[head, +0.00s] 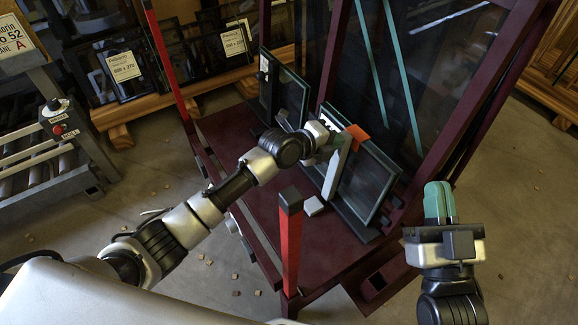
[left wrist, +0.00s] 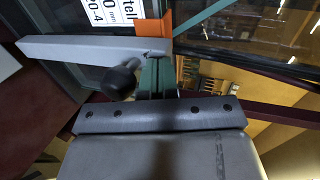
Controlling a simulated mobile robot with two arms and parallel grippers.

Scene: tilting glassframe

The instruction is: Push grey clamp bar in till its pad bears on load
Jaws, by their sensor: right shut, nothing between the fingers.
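The grey clamp bar (head: 336,172) stands tilted in front of a dark-framed glass pane (head: 368,185) on the maroon rack. In the left wrist view the bar (left wrist: 75,48) runs across the upper left, with a black knob (left wrist: 118,82) below it. My left gripper (head: 322,147) is at the upper part of the bar. Its green fingers (left wrist: 157,76) look closed together, with their tips close to the bar's right end; I cannot tell whether they touch. The bar's pad is not clearly visible. My right gripper (head: 440,203) is shut and empty, right of the rack.
An orange piece (head: 357,134) is near the pane's top edge, close to my left gripper. A red post (head: 290,240) rises at the rack's near side. A roller conveyor (head: 40,160) stands at left.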

